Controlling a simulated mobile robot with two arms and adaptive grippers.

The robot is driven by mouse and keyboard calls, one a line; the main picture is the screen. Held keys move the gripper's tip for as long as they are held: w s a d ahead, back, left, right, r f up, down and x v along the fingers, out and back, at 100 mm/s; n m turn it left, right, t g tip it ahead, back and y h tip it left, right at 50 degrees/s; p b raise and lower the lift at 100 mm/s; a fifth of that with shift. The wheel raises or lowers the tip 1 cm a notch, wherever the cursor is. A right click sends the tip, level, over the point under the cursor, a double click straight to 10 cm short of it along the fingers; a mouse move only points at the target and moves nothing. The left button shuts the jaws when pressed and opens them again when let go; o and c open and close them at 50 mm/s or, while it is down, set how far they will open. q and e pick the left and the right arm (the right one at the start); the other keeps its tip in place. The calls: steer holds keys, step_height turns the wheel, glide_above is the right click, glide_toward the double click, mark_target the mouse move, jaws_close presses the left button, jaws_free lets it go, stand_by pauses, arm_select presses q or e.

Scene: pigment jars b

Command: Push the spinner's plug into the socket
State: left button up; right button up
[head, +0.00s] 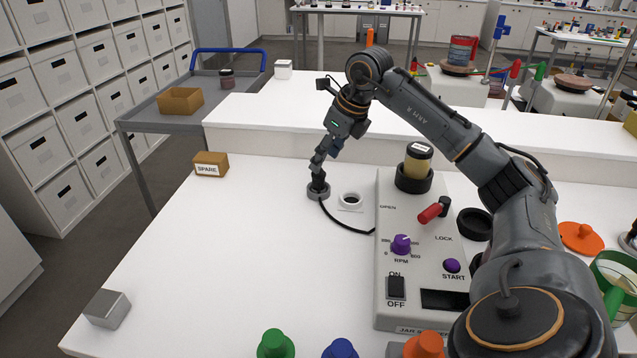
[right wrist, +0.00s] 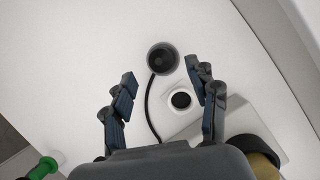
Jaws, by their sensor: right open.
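The spinner (head: 425,290) is a grey box on the white table. A black cable runs from its left side to the dark round plug (head: 318,194), which stands on the table. The socket (head: 351,204), a white square piece with a dark round hole, lies just right of the plug. My right gripper (head: 318,178) points down close above the plug. My left gripper is not in view.
A jar (head: 418,160) sits in a holder on the spinner, near a red lever (head: 430,213). A SPARE box (head: 211,164) and a metal block (head: 107,309) stand at left. Coloured knobs (head: 275,345) line the front edge. The table's left middle is clear.

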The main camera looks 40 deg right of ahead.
mark_target(319, 182)
steer(key=shift+p+x, duration=0.3)
steer(key=shift+x, duration=2.85)
steer(key=shift+r, duration=0.1)
jaws_close()
